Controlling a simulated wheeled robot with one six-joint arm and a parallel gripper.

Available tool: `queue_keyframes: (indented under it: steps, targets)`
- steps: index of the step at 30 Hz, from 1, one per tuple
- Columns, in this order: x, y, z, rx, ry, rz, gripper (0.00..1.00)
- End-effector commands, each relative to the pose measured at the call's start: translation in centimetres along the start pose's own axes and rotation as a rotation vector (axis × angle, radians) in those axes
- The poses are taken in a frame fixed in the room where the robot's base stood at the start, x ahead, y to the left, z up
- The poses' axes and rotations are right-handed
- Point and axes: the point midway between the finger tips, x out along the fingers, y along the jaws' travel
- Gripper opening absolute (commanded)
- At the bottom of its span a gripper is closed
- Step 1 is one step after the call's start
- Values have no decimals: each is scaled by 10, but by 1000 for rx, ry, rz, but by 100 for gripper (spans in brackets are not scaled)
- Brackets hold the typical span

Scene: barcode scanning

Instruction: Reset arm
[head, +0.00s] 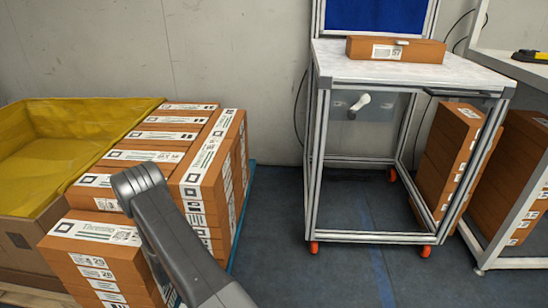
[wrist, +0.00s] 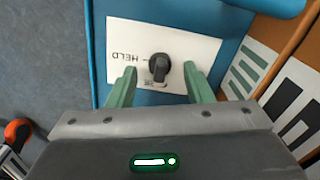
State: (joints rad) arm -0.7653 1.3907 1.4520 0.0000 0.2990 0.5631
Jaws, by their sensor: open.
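My gripper (wrist: 159,68) shows in the wrist view with its two green fingers spread apart and nothing held between them. Past the fingertips is a white label (wrist: 205,50) reading "HELD" on a blue surface (wrist: 220,20). A black knob-like part (wrist: 159,66) stands on the label, in line with the gap between the fingers. I cannot tell how far it is from the fingertips. In the head view my grey arm (head: 175,235) reaches up from the bottom in front of stacked boxes; the gripper's fingers do not show there.
Stacked brown boxes (head: 210,165) stand beside a yellow-lined bin (head: 80,125) on the left. A white-topped cart (head: 420,65) holds one long box (head: 395,49). More boxes (head: 455,150) stand right of it. The floor (head: 280,240) between is clear.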

Motion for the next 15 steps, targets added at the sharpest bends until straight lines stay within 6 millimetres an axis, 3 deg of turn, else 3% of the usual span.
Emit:
queue_keyframes:
  steps: [7,15]
  targets:
    - [-2,0,0,179,-1,1,46]
    - [0,0,0,269,0,0,46]
